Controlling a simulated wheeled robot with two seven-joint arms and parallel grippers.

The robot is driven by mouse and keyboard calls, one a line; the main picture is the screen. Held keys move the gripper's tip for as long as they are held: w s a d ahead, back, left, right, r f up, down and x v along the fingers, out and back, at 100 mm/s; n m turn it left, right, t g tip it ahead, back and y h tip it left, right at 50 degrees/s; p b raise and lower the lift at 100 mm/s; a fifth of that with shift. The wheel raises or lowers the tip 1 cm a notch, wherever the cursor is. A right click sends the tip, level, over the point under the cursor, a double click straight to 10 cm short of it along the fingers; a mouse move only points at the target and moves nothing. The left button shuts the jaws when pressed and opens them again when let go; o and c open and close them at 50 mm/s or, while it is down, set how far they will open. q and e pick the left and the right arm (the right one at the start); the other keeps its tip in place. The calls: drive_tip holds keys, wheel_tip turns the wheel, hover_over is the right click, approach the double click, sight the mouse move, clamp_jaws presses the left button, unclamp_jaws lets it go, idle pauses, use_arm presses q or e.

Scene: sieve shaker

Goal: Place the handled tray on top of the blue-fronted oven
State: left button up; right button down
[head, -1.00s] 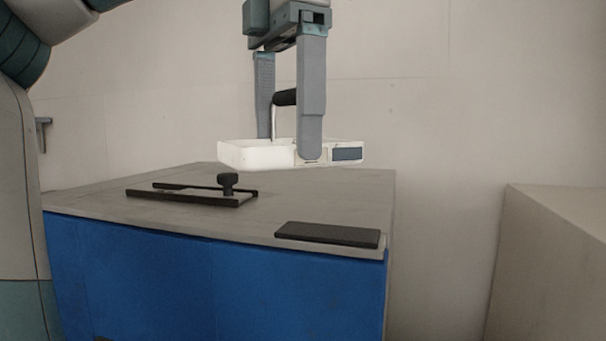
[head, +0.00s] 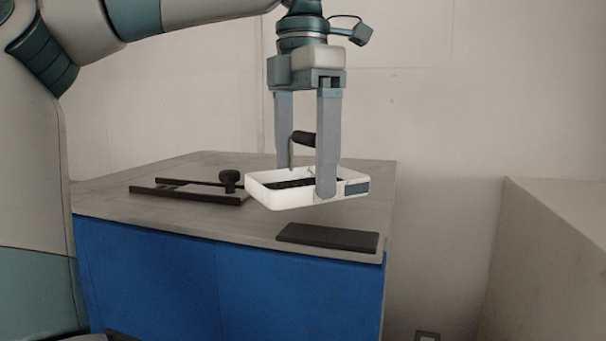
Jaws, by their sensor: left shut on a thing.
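The white handled tray (head: 275,200) has a black grip (head: 303,138) standing up from it and a small dark panel on its right side. My left gripper (head: 305,180) points down with its fingers on either side of the grip, shut on the tray. The tray hangs level over the grey top (head: 205,215) of the blue-fronted oven (head: 220,280). I cannot tell whether its underside touches the top. My right gripper is not in view.
A black frame with a round knob (head: 229,178) lies on the oven top left of the tray. A flat black plate (head: 328,237) lies near the front right edge. A pale block-like surface (head: 560,230) stands at the right, across a gap.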

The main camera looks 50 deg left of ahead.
use_arm(q)
drive_tip(key=shift+f+p, duration=0.4)
drive_tip(key=shift+f, duration=0.45)
drive_tip(key=shift+a+f, duration=0.1)
drive_tip(key=shift+f, duration=0.25)
drive_tip(key=o, duration=1.1)
drive_tip(key=shift+f, duration=0.1)
